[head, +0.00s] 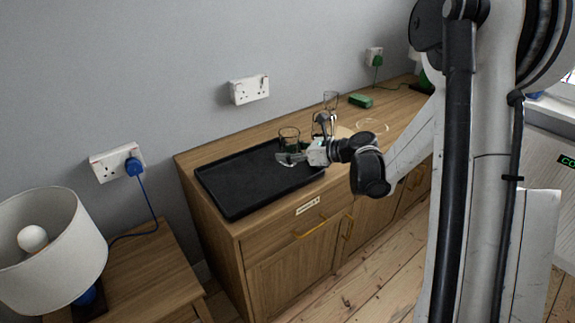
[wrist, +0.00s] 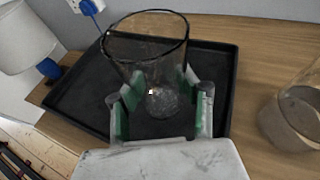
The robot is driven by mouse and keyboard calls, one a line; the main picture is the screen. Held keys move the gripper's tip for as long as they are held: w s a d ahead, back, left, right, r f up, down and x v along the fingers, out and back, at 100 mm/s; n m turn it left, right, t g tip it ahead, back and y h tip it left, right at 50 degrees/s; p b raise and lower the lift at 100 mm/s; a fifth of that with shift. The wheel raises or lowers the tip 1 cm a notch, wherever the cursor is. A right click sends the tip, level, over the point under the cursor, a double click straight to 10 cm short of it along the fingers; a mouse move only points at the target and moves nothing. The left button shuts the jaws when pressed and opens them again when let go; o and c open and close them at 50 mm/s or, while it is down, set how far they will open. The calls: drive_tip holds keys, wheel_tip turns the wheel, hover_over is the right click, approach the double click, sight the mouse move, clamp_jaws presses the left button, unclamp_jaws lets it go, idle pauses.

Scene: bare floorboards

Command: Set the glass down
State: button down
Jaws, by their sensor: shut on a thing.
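A clear glass tumbler (head: 289,136) is upright in my gripper (head: 291,157), over the far right part of a black tray (head: 232,186) on the wooden sideboard. In the wrist view the glass (wrist: 146,42) stands between the green-padded fingers of my gripper (wrist: 160,88), which are shut on it. The black tray (wrist: 75,95) spreads under and behind it there. I cannot tell whether the glass base touches the tray.
Another clear glass (wrist: 295,112) stands right of the tray; a tall glass (head: 331,99) is behind my wrist. A green block (head: 360,100) and a clear round dish (head: 372,126) lie farther right. The tray's left part is empty. A lamp (head: 50,245) stands at left.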

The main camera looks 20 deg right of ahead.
sight(288, 164)
drive_tip(key=shift+f+b, duration=0.45)
drive_tip(key=shift+f, duration=1.55)
drive_tip(key=shift+f, duration=0.15)
drive_tip(key=c, duration=1.1)
unclamp_jaws()
